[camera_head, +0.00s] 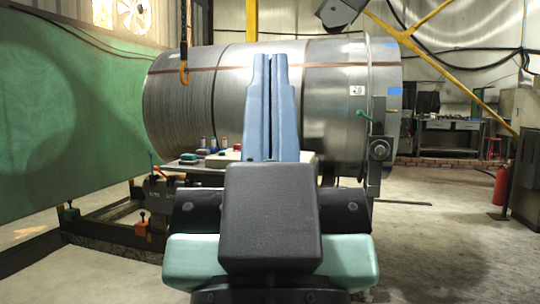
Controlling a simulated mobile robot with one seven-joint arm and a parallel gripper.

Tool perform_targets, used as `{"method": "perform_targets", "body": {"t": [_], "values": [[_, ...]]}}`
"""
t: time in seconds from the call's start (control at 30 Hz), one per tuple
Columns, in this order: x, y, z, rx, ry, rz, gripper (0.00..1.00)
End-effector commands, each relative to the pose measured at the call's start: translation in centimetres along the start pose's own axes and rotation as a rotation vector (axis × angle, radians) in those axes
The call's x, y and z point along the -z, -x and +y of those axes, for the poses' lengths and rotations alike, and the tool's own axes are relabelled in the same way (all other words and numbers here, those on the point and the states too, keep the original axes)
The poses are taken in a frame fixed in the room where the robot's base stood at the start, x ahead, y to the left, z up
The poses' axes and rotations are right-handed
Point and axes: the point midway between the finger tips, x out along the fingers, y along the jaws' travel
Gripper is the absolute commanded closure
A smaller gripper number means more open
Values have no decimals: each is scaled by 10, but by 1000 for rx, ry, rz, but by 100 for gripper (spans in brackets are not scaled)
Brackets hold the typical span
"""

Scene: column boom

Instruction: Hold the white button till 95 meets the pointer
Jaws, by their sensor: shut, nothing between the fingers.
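My gripper (270,58) rises in the middle of the picture with its blue fingers upright and together, holding nothing. It stands in front of a pale panel (186,167) and covers most of it. A large metal drum (335,120) lies behind. A small white label (356,90) with a dark marking sits on the drum near its right end; I cannot read the number surely. A green pointer-like piece (365,114) is just below the label, apart from it. I cannot make out the white button; my gripper and arm hide much of the panel.
Small dark-topped knobs (213,142) and a green one (188,157) stand on the panel's left part. A hook (184,72) hangs before the drum at left.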

Motion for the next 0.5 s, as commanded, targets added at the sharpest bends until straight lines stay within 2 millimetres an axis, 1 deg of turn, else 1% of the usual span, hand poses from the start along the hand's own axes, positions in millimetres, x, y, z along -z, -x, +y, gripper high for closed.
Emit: {"method": "perform_targets", "body": {"t": [0.37,0.5], "values": [[0,0,0,0,0,0,100],[4,-4,0,0,0,0,100]]}}
